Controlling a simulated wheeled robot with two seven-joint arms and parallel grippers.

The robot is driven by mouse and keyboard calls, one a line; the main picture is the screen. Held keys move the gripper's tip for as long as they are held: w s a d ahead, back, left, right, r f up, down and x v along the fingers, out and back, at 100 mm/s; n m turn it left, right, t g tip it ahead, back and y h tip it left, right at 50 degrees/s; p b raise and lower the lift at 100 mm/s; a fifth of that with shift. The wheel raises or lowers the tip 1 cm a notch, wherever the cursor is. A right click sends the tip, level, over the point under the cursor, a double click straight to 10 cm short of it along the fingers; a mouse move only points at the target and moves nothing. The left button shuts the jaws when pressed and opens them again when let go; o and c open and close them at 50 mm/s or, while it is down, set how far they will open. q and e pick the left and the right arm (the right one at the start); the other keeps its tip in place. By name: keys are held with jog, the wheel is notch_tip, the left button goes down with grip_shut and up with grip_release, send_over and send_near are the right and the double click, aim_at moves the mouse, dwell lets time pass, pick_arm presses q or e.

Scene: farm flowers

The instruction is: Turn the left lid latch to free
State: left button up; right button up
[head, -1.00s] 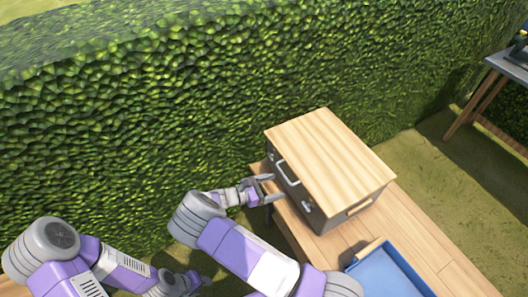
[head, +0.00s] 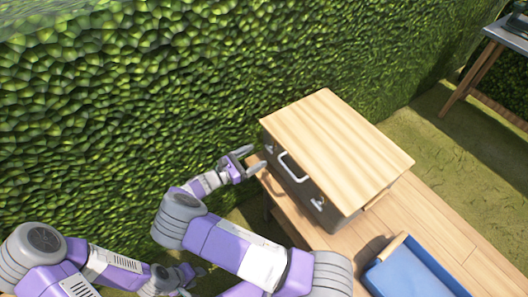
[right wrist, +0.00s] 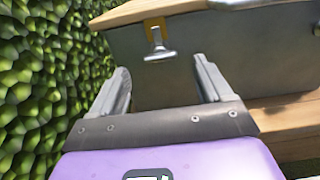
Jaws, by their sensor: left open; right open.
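A dark grey box with a pale wooden lid (head: 335,145) stands on a wooden bench. Its front has a light handle (head: 292,165) between two metal latches, the left latch (head: 269,148) and the right latch (head: 318,203). My right gripper (head: 256,158) is open and empty in front of the left latch. In the right wrist view this latch (right wrist: 160,50) shows as a silver crosspiece below a yellow plate, beyond and between the open fingers (right wrist: 165,85), apart from them. My left gripper (head: 190,277) is low at the left, away from the box, partly hidden by my right arm.
A blue tray (head: 378,285) with a wooden-edged side is on the bench (head: 440,225) near the box's right end. A tall green hedge (head: 120,110) runs close behind and left. Another table (head: 500,40) stands at the far right.

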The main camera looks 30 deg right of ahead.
aim_at(267, 150)
jog(key=d+b, duration=0.1)
jog(key=d, duration=0.4)
jog(key=shift+w+d, duration=0.1)
jog(key=shift+w, duration=0.1)
